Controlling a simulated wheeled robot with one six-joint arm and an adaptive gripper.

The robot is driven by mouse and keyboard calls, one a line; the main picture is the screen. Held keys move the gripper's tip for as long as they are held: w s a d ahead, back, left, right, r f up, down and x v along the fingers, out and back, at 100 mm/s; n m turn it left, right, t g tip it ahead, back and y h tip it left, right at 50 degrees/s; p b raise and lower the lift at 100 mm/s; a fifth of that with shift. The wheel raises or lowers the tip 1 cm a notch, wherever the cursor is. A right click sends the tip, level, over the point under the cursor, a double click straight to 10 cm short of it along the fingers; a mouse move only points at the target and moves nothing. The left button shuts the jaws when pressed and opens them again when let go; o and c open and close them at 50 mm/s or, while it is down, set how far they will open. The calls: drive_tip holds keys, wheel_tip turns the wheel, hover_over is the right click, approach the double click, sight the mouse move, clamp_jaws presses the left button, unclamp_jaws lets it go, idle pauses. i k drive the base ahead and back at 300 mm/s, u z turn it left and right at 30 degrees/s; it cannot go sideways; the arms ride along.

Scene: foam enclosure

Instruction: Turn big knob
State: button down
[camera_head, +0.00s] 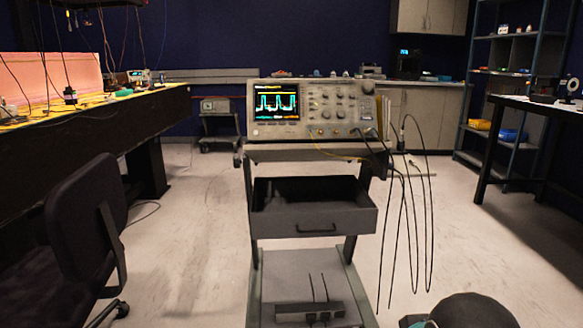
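An oscilloscope (310,109) with a lit screen stands on top of a grey cart, straight ahead in the head view. Its front panel carries several knobs to the right of the screen. The largest-looking knob (368,88) sits at the panel's upper right. The knobs are small in this view, and I cannot tell their turned positions. A dark rounded part of my arm shows at the bottom right edge, well below and apart from the oscilloscope. My gripper is not in view.
The cart's drawer (314,208) stands open toward me. Black cables (407,215) hang in loops at the cart's right. A black chair (82,225) and a long bench (75,145) are at left. A table (540,106) is at right. Floor is clear between.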

sight(367, 86)
drive_tip(key=k, duration=0.55)
drive_tip(key=u, duration=0.8)
drive_tip(key=i, duration=1.3)
drive_tip(key=z, duration=0.85)
